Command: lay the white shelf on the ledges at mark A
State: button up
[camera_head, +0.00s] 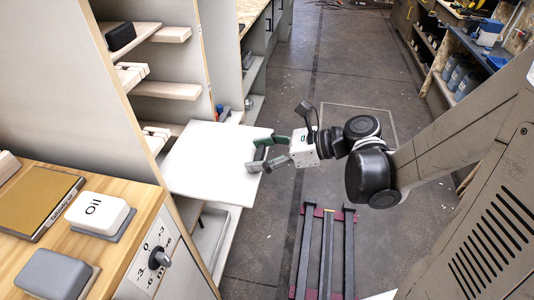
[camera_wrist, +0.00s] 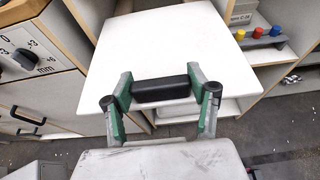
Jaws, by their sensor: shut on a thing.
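The white shelf (camera_head: 208,158) is a flat pale board. It lies roughly level, with its far part at the opening of the left cabinet and its near edge out over the aisle. My gripper (camera_head: 267,155) is shut at that near edge. In the wrist view the white shelf (camera_wrist: 165,45) stretches away from my gripper (camera_wrist: 160,97), whose green fingers stand either side of a black handle (camera_wrist: 162,90) on the board. The board hides the ledges under it, so I cannot tell whether it touches them. I can read no mark A.
Wooden ledges (camera_head: 167,90) and a black box (camera_head: 120,36) are in the cabinet above the board. A wooden counter at lower left holds an Oil box (camera_head: 100,213) and a grey box (camera_head: 55,274). A dark rack (camera_head: 327,250) stands on the floor. The aisle is otherwise mostly clear.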

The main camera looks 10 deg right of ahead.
jog(key=w+a+f, duration=0.1)
jog(key=w+a, duration=0.4)
jog(key=a, duration=0.7)
jog(key=w+a+f, duration=0.1)
jog(key=w+a, duration=0.4)
jog(key=a, duration=0.6)
jog(key=shift+w+a, duration=0.2)
jog(key=shift+a, duration=0.2)
dwell(1.6)
jog(key=o, duration=1.6)
jog(key=shift+c, duration=0.2)
